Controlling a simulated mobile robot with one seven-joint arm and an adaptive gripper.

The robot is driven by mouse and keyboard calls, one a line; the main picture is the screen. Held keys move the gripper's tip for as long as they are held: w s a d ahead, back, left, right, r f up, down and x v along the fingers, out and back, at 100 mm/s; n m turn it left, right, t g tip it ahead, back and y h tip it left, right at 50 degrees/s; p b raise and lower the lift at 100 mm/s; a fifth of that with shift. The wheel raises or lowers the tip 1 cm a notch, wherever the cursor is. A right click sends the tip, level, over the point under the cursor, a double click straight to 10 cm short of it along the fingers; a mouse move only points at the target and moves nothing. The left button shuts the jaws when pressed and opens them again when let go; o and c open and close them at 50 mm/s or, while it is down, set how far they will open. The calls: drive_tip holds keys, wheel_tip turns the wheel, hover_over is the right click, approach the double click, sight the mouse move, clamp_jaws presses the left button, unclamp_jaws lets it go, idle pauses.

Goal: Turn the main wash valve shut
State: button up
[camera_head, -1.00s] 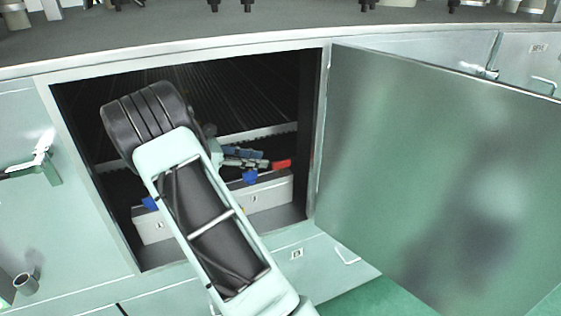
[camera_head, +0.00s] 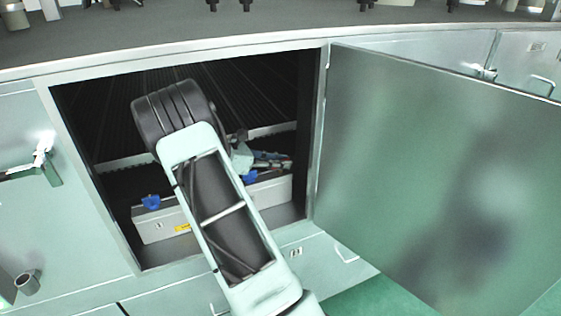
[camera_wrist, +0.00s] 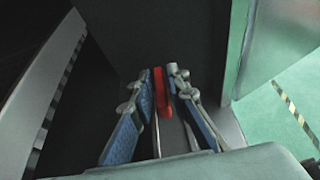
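The red valve handle (camera_wrist: 158,86) shows in the wrist view as a narrow red bar, running lengthwise between the fingers. My gripper (camera_wrist: 161,76) is open, with one blue-padded finger on each side of the handle. A gap shows on the right; on the left the finger is very close, and I cannot tell whether it touches. In the head view my gripper (camera_head: 273,160) is inside the open cabinet, at its right side above the light grey box (camera_head: 165,222). The red handle is hidden there, and my arm covers part of the cabinet.
A blue handle (camera_head: 151,202) stands on the left of the box, and another blue part (camera_head: 249,178) shows beside my arm. The cabinet door (camera_head: 430,170) stands wide open to the right. The cabinet frame (camera_head: 318,130) is close to the gripper's right. A worktop (camera_head: 300,28) runs above.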

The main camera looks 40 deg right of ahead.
clamp_jaws()
drive_tip(key=shift+m+g+p, duration=0.3)
drive_tip(key=shift+m+g, duration=0.4)
drive_tip(key=shift+o, duration=2.1)
unclamp_jaws()
drive_tip(key=shift+w+a, duration=0.1)
drive_tip(key=shift+a, duration=0.05)
drive_tip(key=v, duration=0.7)
drive_tip(key=shift+w+r, duration=0.1)
drive_tip(key=shift+r, duration=0.1)
